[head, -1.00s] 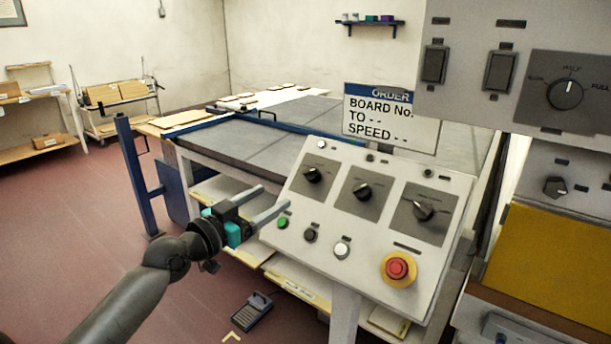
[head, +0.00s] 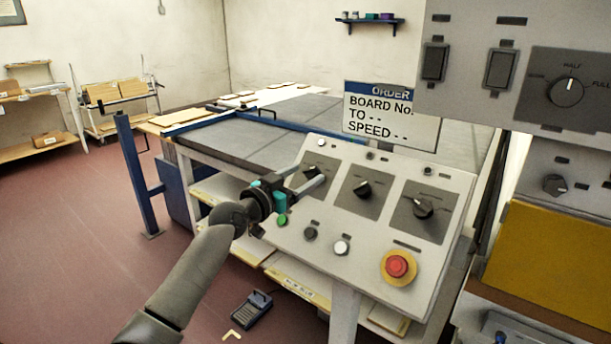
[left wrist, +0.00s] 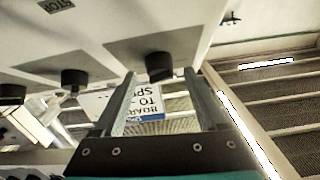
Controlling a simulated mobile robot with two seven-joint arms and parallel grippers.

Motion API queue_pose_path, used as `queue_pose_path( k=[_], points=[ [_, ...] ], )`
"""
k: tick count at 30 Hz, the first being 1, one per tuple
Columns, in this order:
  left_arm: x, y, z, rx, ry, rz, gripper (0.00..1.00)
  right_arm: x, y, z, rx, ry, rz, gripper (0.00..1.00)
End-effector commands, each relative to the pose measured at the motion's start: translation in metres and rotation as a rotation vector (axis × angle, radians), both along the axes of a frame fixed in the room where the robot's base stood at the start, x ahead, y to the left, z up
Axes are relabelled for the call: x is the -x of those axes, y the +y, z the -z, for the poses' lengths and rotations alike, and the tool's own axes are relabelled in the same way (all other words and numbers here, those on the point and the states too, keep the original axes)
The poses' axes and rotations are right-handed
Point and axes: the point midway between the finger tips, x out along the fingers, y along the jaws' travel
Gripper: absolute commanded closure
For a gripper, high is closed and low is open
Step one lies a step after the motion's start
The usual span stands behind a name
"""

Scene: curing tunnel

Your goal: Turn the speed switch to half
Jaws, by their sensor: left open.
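A round dark knob (head: 567,92) on the upper right panel has HALF above it and FULL at its right; its light mark points up, close to HALF. The sloped console (head: 330,222) carries three dark rotary knobs: left (head: 311,173), middle (head: 362,189) and right (head: 423,209). Their labels are too small to read. My left gripper (head: 309,175) is open at the left knob. In the left wrist view that knob (left wrist: 158,66) shows between the fingertips; contact cannot be told. My right gripper is out of view.
Below the knobs are a green button (head: 282,220), a black one (head: 310,235), a white one (head: 342,248) and a red mushroom button (head: 397,267). A grey conveyor table (head: 245,145) lies beyond.

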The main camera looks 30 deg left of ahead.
Motion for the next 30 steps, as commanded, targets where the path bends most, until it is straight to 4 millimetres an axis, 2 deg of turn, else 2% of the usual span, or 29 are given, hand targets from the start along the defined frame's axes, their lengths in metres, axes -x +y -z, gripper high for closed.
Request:
queue_pose_path(
  k=[6,16,30],
  points=[
    [-0.0119,-0.0015,-0.0004,0.001,-0.001,0.001,0.25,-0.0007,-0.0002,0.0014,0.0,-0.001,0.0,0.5],
    [-0.0131,-0.0016,-0.0001,0.0,0.0,0.001,0.26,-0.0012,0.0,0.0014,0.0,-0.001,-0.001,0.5],
    [-0.0129,-0.0016,-0.0001,0.0,0.0,0.001,0.79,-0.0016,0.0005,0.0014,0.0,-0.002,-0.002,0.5]
  ],
)
